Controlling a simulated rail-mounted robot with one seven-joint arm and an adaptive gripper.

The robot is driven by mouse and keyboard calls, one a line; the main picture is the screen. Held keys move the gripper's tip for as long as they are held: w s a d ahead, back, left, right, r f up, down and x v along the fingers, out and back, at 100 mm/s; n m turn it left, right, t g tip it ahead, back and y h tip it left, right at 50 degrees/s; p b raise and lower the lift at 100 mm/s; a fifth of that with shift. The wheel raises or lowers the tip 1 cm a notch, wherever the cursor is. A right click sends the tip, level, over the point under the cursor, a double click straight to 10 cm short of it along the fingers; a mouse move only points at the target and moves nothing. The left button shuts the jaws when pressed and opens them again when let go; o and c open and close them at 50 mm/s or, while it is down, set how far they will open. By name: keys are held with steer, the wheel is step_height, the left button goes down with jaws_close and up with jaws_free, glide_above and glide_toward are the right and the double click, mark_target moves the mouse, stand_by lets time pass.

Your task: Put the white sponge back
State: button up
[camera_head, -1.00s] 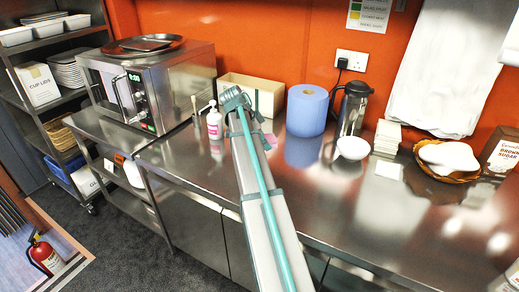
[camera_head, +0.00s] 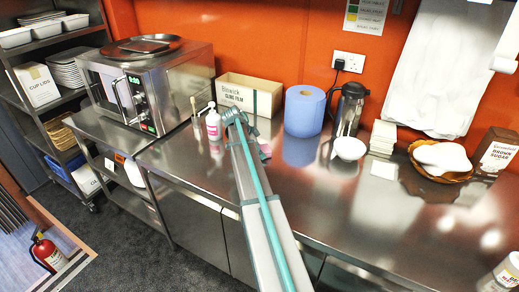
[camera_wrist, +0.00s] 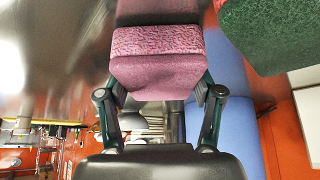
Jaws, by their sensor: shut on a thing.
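My gripper (camera_wrist: 160,105) is shut on a pink-purple sponge (camera_wrist: 158,62), which sits between its two fingers in the wrist view. The sponge has a rough, speckled upper face and a smoother front face. A dark green, rough-faced block (camera_wrist: 275,30), perhaps another sponge, is close at the upper right of that view. In the head view my arm hides most of the gripper, and a small pink patch (camera_head: 265,149) shows just right of the arm, above the counter. I see no sponge that is clearly white.
The steel counter (camera_head: 330,205) is mostly clear in front. A flask (camera_head: 349,108), white bowl (camera_head: 350,148) and microwave (camera_head: 150,88) flank these.

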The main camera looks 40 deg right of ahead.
steer(key=shift+f, duration=0.1)
steer(key=shift+f, duration=0.1)
steer(key=o, duration=1.1)
steer(key=shift+r, duration=0.25)
steer(key=b+v, duration=0.3)
steer(key=v, duration=0.8)
steer(key=shift+a+r+b, duration=0.2)
steer(key=shift+r+b, duration=0.15)
